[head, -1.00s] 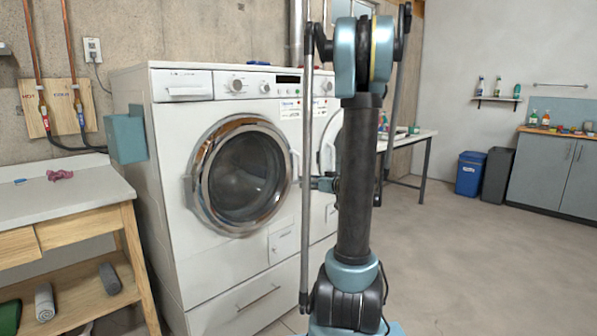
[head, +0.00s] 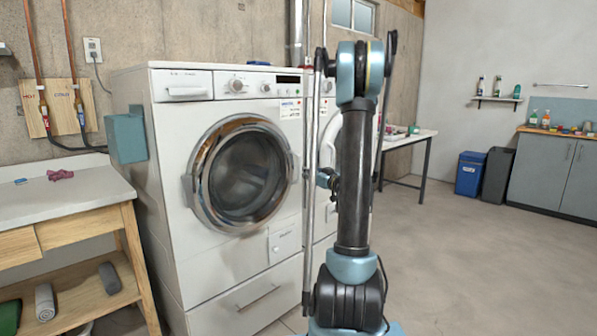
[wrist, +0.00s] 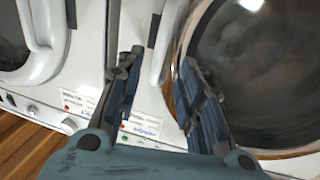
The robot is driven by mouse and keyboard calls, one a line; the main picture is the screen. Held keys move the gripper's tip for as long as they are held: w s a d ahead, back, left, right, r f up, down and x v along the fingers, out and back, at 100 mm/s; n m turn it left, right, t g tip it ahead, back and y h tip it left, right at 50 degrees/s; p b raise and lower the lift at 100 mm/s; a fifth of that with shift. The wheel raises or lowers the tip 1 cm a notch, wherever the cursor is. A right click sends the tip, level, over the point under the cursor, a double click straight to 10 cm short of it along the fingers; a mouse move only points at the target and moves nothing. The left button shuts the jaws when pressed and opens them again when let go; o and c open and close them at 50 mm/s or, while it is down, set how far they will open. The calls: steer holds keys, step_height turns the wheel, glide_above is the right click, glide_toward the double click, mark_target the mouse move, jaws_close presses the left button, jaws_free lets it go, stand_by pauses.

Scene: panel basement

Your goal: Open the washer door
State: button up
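The white washer (head: 235,262) stands at left in the head view. Its round door (head: 207,205) has a chrome rim around dark glass and looks closed. The door handle (head: 294,168) is on the right side of the rim. In the wrist view the door (wrist: 250,80) fills the right side, and its pale handle (wrist: 162,50) shows in the gap between my fingertips. My gripper (wrist: 160,62) is open, with its fingers apart and pointing at the washer front. I cannot tell whether either finger touches the handle.
A second white machine stands right beside the washer; its door (wrist: 45,35) shows at left in the wrist view. A wooden bench (head: 60,205) stands left of the washer. A table (head: 405,140) is behind my arm. Open floor (head: 480,265) lies to the right.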

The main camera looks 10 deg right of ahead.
mark_target(299, 177)
steer(key=x, duration=0.9)
steer(key=shift+w+a, duration=0.1)
steer(key=shift+w, duration=0.2)
jaws_close()
